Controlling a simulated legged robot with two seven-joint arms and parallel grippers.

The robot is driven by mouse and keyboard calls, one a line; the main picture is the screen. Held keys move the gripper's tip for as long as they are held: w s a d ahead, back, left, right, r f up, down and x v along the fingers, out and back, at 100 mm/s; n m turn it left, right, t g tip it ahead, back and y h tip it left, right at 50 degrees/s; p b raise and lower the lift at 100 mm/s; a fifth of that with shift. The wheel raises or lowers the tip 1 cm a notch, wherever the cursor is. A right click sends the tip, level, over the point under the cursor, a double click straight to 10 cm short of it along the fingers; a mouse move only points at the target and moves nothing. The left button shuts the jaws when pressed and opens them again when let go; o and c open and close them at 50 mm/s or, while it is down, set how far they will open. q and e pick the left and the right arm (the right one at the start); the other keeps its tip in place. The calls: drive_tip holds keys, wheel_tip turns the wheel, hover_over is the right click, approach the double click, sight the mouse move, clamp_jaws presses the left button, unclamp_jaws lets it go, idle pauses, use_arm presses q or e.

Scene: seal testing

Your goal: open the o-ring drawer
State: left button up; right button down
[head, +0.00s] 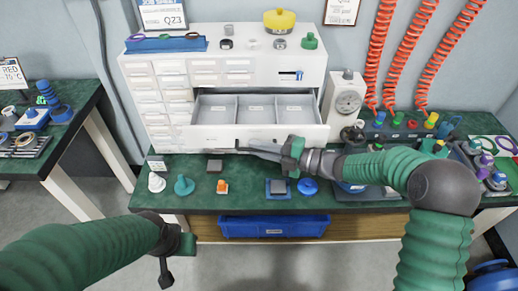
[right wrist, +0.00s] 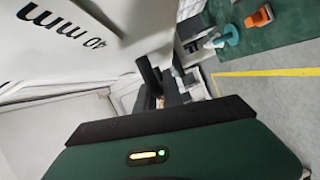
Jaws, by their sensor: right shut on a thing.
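The white cabinet (head: 165,70) stands at the back of the green bench in the head view. Its wide drawer (head: 310,134) is pulled out, showing three empty grey compartments with small labels. My right gripper (head: 250,151) is at the lower edge of the drawer front, shut on the drawer handle, which the fingers mostly hide. In the right wrist view, the drawer front (right wrist: 75,40) with "40 mm" print fills the upper left beside a dark finger. My left gripper (head: 168,265) hangs in front of the bench at lower left, away from the cabinet; its jaw opening is unclear.
A dial gauge (head: 348,102) stands right of the cabinet. A blue bin (head: 272,227) sits under the bench front. A yellow pot (head: 279,21) is on the cabinet.

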drive_tip(key=shift+f, duration=0.2)
drive_tip(key=c, duration=1.5)
unclamp_jaws()
drive_tip(key=shift+w, duration=0.1)
drive_tip(key=shift+r, duration=0.1)
drive_tip(key=p+v, duration=0.1)
drive_tip(key=v, duration=1.6)
